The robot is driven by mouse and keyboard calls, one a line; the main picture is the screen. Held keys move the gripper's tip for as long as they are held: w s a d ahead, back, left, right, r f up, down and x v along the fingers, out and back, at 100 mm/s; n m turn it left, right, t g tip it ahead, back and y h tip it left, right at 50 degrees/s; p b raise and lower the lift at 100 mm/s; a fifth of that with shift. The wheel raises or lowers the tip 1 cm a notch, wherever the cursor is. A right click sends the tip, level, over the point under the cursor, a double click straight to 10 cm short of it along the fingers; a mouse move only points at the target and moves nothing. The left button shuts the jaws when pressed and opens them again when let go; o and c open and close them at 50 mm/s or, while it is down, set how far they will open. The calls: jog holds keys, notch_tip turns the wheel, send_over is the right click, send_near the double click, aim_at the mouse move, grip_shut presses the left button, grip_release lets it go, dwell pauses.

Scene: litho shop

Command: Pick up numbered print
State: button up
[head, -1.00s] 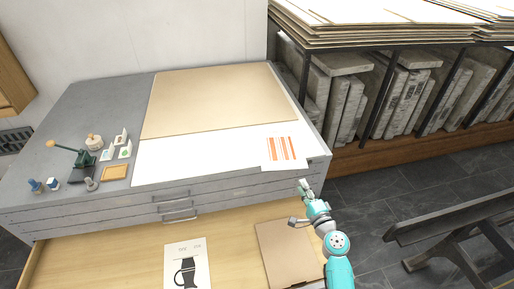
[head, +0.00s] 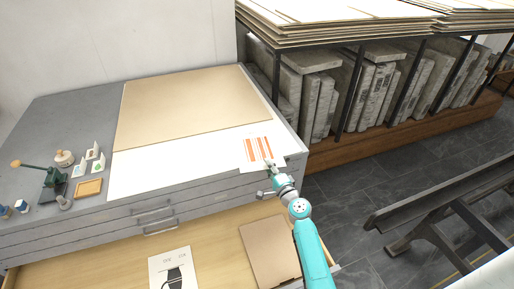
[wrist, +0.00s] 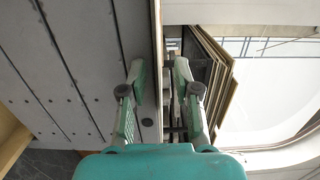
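The print (head: 258,150), a white sheet with orange vertical stripes, lies at the front right corner of the cabinet top, its lower edge near the cabinet's front edge. My gripper (head: 270,163) overlaps the print's lower part in the head view; whether it touches the sheet I cannot tell. In the wrist view my gripper (wrist: 160,75) has its two fingers apart, one on each side of the cabinet's edge line. I cannot make out the print there. Any number on the print is too small to read.
An open drawer (head: 215,232) below holds a brown folder (head: 268,250) and a sheet with a dark jug picture (head: 173,270). A large tan board (head: 190,105) covers the cabinet's back. Small tools stand at left. A rack of stones (head: 350,95) and a dark bench (head: 440,195) are right.

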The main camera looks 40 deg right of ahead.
grip_shut()
jog(key=shift+r, duration=0.1)
dwell(0.4)
